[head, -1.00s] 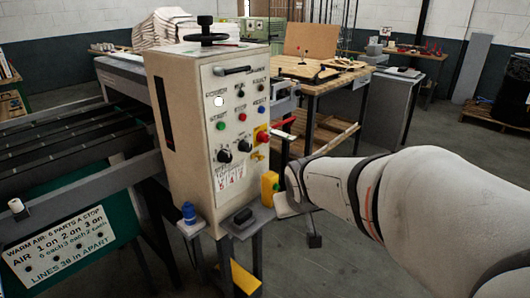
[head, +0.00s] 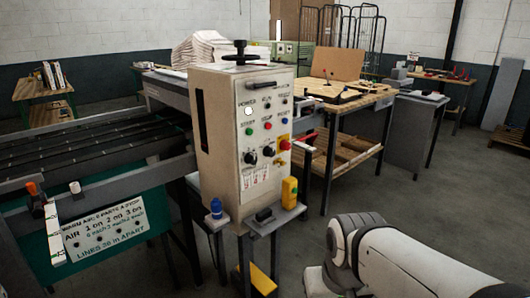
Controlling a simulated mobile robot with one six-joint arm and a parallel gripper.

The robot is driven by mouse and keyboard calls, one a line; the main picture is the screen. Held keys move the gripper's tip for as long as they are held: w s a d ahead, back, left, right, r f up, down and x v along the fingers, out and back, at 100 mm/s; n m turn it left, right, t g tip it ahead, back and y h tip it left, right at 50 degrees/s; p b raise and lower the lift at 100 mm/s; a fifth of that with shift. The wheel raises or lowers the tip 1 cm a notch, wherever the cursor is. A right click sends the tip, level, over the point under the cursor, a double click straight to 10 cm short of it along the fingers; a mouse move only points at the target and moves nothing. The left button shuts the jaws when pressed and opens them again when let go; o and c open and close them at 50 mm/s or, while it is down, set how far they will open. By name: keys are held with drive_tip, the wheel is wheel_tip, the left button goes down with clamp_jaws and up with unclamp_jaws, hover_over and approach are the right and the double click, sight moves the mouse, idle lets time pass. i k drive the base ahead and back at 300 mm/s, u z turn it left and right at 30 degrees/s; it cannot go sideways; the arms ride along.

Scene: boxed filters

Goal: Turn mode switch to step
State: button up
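A beige control cabinet (head: 222,150) stands in the middle of the head view, its button panel facing right. Two black rotary knobs, a left one (head: 250,158) and a right one (head: 268,151), sit on the lower half of the panel. A small yellow knob (head: 281,162) is right of them, under the red emergency button (head: 285,143). The labels are too small to tell which knob is the mode switch or where it points. My arm shows at the lower right, well apart from the panel. My gripper is not visible.
A conveyor (head: 80,160) runs left. A wooden workbench (head: 350,105) stands behind right. The floor right of the cabinet is open.

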sight(268, 151)
drive_tip(key=u, duration=0.05)
drive_tip(key=i, duration=1.25)
drive_tip(key=u, duration=0.55)
